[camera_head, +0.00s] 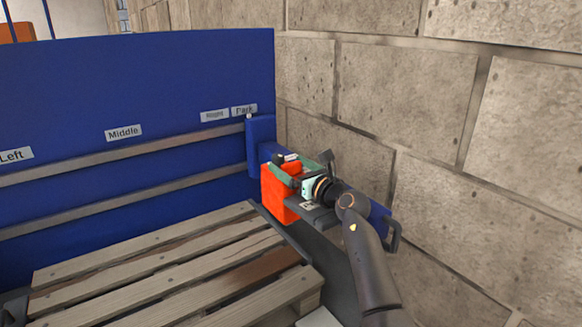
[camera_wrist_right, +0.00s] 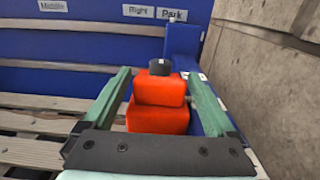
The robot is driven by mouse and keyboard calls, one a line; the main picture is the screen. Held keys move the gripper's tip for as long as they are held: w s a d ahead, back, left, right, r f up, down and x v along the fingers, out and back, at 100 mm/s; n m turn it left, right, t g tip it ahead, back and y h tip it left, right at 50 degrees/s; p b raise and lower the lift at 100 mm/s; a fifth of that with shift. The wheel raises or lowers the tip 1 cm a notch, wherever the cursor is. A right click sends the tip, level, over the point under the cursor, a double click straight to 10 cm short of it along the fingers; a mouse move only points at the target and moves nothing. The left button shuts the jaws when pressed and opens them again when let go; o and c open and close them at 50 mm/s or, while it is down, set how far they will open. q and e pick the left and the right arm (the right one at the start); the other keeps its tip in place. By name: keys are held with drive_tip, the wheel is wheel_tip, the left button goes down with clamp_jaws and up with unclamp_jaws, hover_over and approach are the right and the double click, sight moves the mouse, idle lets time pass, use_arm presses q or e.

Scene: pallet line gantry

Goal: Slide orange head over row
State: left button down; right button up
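The orange head (camera_head: 277,194) hangs at the right end of the blue gantry, by the Park label (camera_head: 244,110). It also shows in the right wrist view as a stepped orange block (camera_wrist_right: 158,105) with a black knob (camera_wrist_right: 159,67) on top. My right gripper (camera_head: 292,163) is at the head, its green fingers on either side of it in the wrist view. The fingers are wide apart, with gaps visible beside the block's upper part. The row is the wooden pallet (camera_head: 170,268) area below the labels Left (camera_head: 15,155), Middle (camera_head: 123,132) and Right (camera_head: 214,115). My left gripper is not visible.
A blue back panel (camera_head: 120,75) carries two grey rails (camera_head: 120,157) across the pallet's far side. A stone block wall (camera_head: 400,90) stands close on the right of my right arm. A blue post (camera_head: 261,140) stands at the rails' right end.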

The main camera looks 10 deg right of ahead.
clamp_jaws()
idle(0.5)
